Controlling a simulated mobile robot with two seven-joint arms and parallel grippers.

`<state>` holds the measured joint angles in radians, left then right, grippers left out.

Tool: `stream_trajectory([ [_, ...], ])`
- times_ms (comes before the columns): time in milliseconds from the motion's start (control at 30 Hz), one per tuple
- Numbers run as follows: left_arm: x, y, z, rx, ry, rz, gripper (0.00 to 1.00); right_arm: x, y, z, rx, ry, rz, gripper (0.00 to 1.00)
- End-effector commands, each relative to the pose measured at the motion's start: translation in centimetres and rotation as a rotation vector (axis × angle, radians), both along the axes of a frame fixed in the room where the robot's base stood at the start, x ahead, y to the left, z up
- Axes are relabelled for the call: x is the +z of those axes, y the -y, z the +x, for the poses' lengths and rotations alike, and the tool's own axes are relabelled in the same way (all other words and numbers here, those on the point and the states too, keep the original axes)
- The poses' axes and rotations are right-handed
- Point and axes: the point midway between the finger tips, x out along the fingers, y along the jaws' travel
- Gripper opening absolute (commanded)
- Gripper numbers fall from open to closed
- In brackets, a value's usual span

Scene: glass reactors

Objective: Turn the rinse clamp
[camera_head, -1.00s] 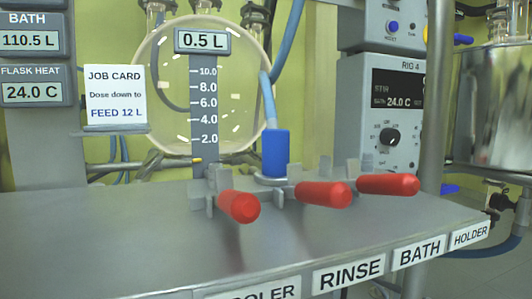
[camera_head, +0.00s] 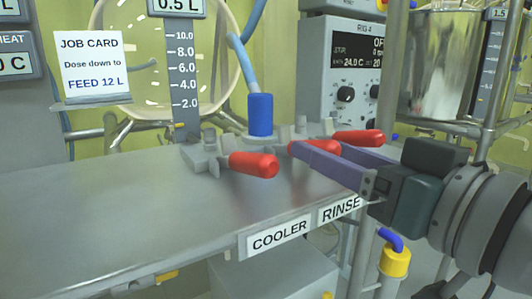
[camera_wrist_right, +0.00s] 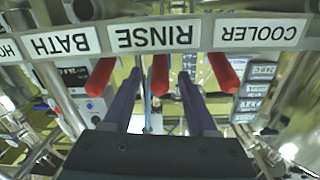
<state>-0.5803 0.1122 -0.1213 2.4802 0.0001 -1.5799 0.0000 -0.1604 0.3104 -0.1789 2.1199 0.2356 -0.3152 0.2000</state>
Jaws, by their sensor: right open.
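The rinse clamp has a red handle (camera_head: 312,150), the middle of three red handles at the table's back edge. In the right wrist view its handle (camera_wrist_right: 160,74) lines up with the upside-down RINSE label (camera_wrist_right: 155,36). My right gripper (camera_head: 320,148) is open, with its two purple fingers reaching in from the right on either side of this handle. The right wrist view also shows the handle between the fingers (camera_wrist_right: 158,88), with a gap on each side. The head view hides part of the handle behind a finger. My left gripper is not in view.
The cooler handle (camera_head: 254,164) and bath handle (camera_head: 358,138) flank the rinse handle closely. A blue fitting with a hose (camera_head: 261,115) stands behind. The glass flask (camera_head: 145,55) and job card (camera_head: 92,67) are behind left.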

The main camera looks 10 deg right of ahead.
Motion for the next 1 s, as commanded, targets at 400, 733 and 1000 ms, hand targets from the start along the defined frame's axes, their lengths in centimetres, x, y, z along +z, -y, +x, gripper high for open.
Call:
stream_trajectory([
  [400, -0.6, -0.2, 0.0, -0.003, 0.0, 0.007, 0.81, 0.0, -0.7, 2.2, -0.001, -0.002, -0.002, 0.58],
  [733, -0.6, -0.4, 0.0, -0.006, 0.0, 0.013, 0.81, 0.0, -0.7, 2.2, -0.001, -0.001, -0.001, 0.37],
  [1000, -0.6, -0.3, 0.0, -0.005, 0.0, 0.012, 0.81, 0.0, -0.7, 2.2, -0.001, -0.001, -0.001, 0.07],
])
